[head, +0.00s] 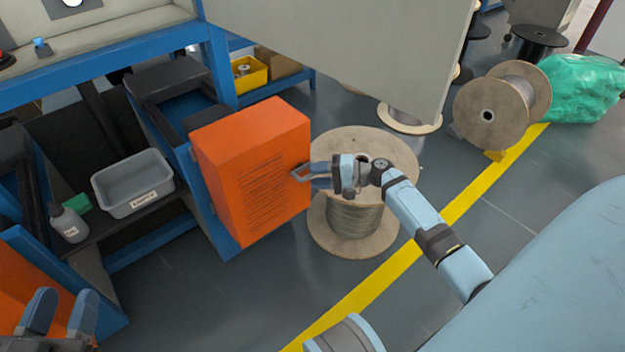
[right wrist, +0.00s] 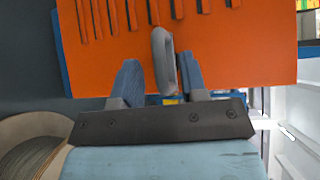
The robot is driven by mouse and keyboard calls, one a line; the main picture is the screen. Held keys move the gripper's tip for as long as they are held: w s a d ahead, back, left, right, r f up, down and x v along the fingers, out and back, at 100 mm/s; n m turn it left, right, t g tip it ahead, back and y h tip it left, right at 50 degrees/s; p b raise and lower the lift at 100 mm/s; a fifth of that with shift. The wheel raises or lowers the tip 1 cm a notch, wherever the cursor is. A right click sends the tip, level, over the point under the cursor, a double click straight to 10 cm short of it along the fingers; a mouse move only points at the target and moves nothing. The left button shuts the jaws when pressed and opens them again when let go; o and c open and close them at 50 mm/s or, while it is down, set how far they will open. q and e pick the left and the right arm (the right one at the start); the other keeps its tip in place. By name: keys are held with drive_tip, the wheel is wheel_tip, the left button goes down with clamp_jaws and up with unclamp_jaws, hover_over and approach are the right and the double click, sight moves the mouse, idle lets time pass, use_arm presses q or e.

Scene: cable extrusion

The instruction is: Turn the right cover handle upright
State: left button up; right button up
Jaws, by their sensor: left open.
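An orange cover (head: 250,165) with slotted vents stands on the side of the blue bench frame. Its grey loop handle (head: 299,173) sticks out from its right edge in the head view. My right gripper (head: 318,174) is at this handle. In the right wrist view, the handle (right wrist: 163,62) stands between the two fingers of my right gripper (right wrist: 161,80). A gap shows on the left finger's side, and the handle lies close to the right finger; contact cannot be told. My left gripper (head: 60,312) is open and empty at the lower left, away from the handle.
A cable spool (head: 352,215) stands on the floor just behind my right gripper. A grey bin (head: 133,184) and a bottle (head: 69,224) sit on the low shelf. Another orange panel (head: 18,280) is at the lower left. A large grey panel (head: 350,45) hangs over the top.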

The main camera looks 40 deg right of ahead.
drive_tip(key=shift+x, duration=0.85)
clamp_jaws()
